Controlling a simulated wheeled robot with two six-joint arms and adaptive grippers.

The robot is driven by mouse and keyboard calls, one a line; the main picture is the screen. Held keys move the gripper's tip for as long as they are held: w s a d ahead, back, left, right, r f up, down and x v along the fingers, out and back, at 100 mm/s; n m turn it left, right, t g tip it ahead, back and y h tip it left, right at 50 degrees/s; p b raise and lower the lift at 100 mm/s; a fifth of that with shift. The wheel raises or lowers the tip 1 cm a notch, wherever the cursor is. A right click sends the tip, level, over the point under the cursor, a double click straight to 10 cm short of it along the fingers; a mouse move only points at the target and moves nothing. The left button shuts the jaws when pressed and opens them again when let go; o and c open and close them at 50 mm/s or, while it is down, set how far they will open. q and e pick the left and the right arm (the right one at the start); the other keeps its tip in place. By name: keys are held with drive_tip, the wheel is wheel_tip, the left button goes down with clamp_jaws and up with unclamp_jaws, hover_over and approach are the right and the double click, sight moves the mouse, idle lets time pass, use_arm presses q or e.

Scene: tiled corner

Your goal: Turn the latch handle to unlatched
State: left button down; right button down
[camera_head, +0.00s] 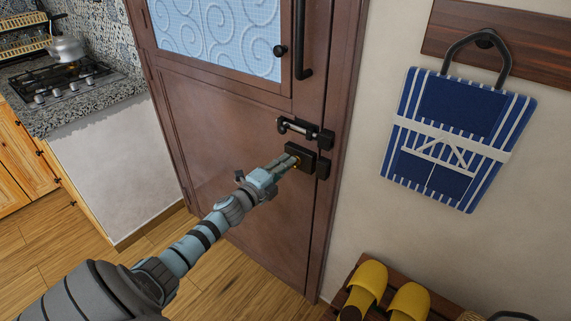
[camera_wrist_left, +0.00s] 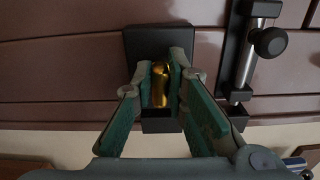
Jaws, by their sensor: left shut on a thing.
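The latch handle (camera_wrist_left: 159,84) is a small brass-coloured knob on a dark square plate on the brown door (camera_head: 222,150). In the left wrist view it sits between the two fingers of my left gripper (camera_wrist_left: 160,88), which are shut on it. In the head view my left gripper (camera_head: 291,160) reaches the dark latch plate (camera_head: 302,154), and the fingers hide most of the handle. A dark keeper block (camera_head: 323,168) sits beside the plate on the door frame. My right gripper is not in view.
A metal slide bolt (camera_head: 297,127) is just above the latch plate, with its knob (camera_wrist_left: 270,42) close beside the fingers. A vertical black pull handle (camera_head: 303,40) is higher up. A blue striped bag (camera_head: 457,140) hangs at right. Yellow slippers (camera_head: 367,284) are on a low rack.

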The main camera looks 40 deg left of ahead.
use_arm(q)
drive_tip(key=shift+n, duration=0.3)
drive_tip(key=c, duration=1.6)
unclamp_jaws()
